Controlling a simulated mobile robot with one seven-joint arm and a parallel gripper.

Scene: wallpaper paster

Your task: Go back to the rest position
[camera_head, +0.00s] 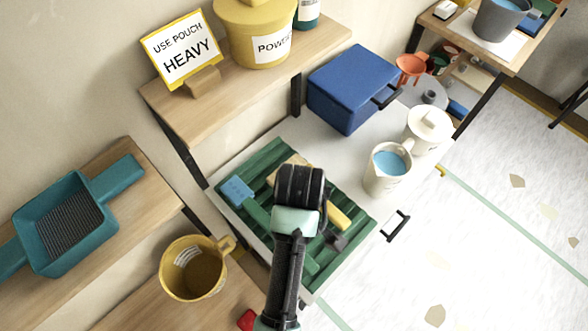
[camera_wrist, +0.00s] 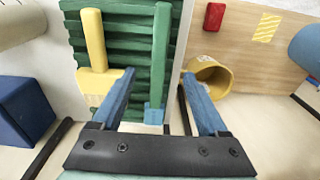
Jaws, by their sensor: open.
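My gripper shows in the wrist view (camera_wrist: 157,85) with its two blue fingers apart and nothing between them. In the head view my arm's dark end (camera_head: 300,190) hangs over the green ribbed tray (camera_head: 290,150) and hides part of it. A tool with a yellow handle (camera_wrist: 93,40) and a tool with a green handle (camera_wrist: 161,40) lie on the tray. The green tool's blue end (camera_head: 237,190) shows at the tray's left side. In the wrist view the fingers overlap the tools' ends; I cannot tell the height between them.
A blue box (camera_head: 352,88), a white jug of blue liquid (camera_head: 387,168) and a lidded white pot (camera_head: 428,128) stand right of the tray. A shelf (camera_head: 215,98) holds a sign and a yellow tub (camera_head: 255,35).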

